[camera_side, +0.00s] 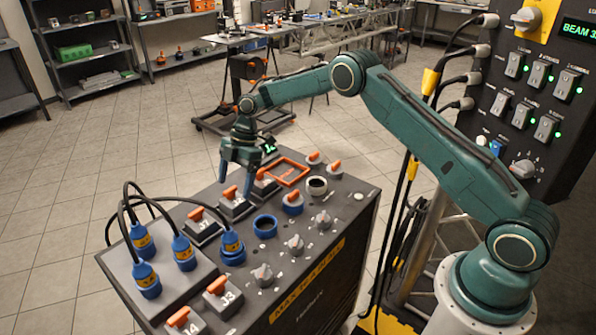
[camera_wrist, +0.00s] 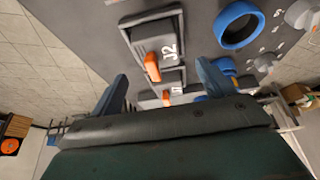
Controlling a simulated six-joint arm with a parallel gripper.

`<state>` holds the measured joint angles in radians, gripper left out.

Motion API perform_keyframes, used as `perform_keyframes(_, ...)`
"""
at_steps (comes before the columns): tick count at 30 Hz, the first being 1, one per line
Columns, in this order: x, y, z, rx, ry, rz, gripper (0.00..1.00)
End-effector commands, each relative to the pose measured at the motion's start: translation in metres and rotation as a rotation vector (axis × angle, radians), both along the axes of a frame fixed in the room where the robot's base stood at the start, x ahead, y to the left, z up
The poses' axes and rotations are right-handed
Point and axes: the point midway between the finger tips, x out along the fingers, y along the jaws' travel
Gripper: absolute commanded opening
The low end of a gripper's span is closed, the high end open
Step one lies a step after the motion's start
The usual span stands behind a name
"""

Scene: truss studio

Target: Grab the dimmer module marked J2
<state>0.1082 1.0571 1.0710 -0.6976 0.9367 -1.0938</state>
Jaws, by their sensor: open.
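The dimmer module marked J2 (camera_wrist: 170,46) is a grey block with white lettering and an orange lever, in the upper middle of the wrist view. In the side view it appears to be the middle module (camera_side: 236,209) of a row, though its label is not readable there. My gripper (camera_side: 237,182) points down above this row, open and empty. In the wrist view my gripper (camera_wrist: 163,78) has its blue fingers spread to either side, with J2 ahead of them. I cannot tell the exact height of the fingertips over the module.
A similar module (camera_side: 203,228) is on J2's left. An empty blue ring (camera_side: 265,226) is beside J2. Blue cable plugs (camera_side: 183,254) stand on the console's left. J3 (camera_side: 222,300) is nearer the camera, and an orange frame (camera_side: 288,172) lies behind. Knobs cover the right.

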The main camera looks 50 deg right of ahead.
Motion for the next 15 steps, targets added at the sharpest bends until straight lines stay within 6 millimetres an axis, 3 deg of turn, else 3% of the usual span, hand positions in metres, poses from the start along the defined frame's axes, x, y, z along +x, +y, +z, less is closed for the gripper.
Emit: perform_keyframes(15, 0.001, 0.019, -0.041, 0.000, 0.002, 0.001, 0.80)
